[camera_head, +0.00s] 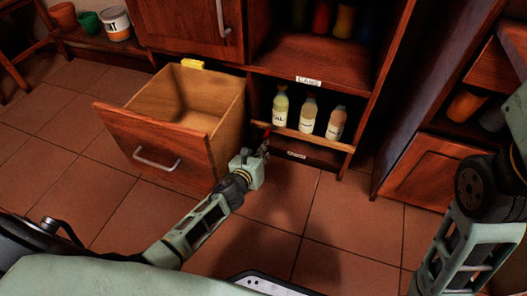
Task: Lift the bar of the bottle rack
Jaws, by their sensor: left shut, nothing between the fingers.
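The bottle rack's wooden bar (310,137) runs in front of three bottles on the low shelf of the dark cabinet.
An open, empty wooden drawer (150,140) stands out just left of my left gripper, with a yellow object (192,64) at its back edge. A lower cabinet door (435,172) is at the right. The tiled floor in front is clear.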

